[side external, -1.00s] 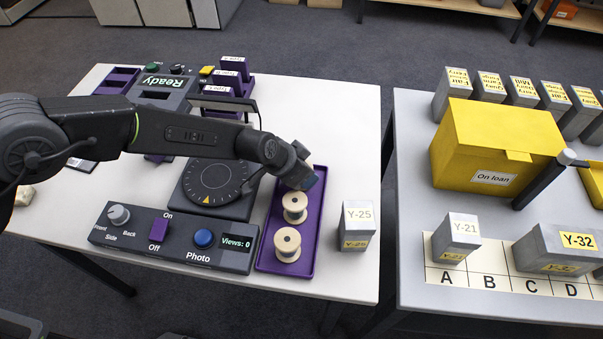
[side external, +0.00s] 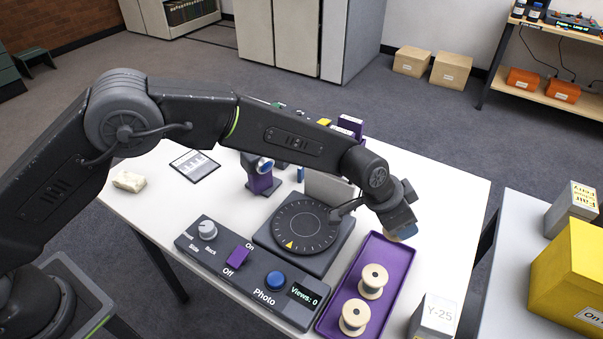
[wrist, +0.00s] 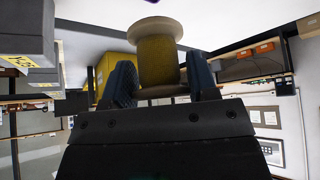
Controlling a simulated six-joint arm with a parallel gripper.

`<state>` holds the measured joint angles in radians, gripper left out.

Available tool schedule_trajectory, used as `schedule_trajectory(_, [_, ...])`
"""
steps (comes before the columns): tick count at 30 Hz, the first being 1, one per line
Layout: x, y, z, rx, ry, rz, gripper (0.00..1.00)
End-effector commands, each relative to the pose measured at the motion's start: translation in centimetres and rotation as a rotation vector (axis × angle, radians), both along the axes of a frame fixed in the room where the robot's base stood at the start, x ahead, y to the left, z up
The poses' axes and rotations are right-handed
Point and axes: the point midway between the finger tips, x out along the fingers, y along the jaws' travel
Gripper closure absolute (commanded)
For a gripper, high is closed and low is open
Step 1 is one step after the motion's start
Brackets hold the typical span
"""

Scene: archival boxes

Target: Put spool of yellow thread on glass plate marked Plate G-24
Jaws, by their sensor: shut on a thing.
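My gripper (side external: 400,222) is above the back end of the purple tray (side external: 352,262), pointing down. In the wrist view my gripper (wrist: 160,92) is shut on the spool of yellow thread (wrist: 158,60), with a blue-grey finger on either side and the pale flanges showing. In the side external view only a small edge of that spool (side external: 406,232) shows under the fingers. Two other pale spools (side external: 373,281) (side external: 354,317) stand upright in the tray. No plate marked G-24 can be read; labelled purple holders (side external: 349,128) at the back are partly behind my arm.
A dark turntable (side external: 305,226) with a pale upright panel (side external: 328,187) behind it stands left of the tray. A Photo control box (side external: 240,268) lies in front. Grey box Y-25 (side external: 434,318) is to the right. A yellow box (side external: 575,275) stands on the other table.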

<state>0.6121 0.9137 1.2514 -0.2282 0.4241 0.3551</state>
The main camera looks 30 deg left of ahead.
Motion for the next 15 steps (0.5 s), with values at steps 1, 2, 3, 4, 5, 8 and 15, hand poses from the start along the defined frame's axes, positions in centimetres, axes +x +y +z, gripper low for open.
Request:
schedule_trajectory(1, [0.1, 0.0, 0.4, -0.002, -0.002, 0.0, 0.7])
schedule_trajectory(2, [0.1, -0.1, 0.8, -0.003, -0.004, 0.001, 0.7])
schedule_trajectory(3, [0.1, -0.1, 1.5, -0.004, -0.005, 0.001, 0.7])
schedule_trajectory(4, [0.1, -0.1, 2.2, -0.004, -0.006, 0.001, 0.7])
schedule_trajectory(5, [0.1, -0.1, 3.0, -0.005, -0.008, 0.001, 0.7])
schedule_trajectory(8, [0.1, -0.1, 5.6, -0.005, -0.008, 0.001, 0.7])
schedule_trajectory(15, [0.1, -0.1, 10.9, -0.004, -0.005, 0.001, 0.7])
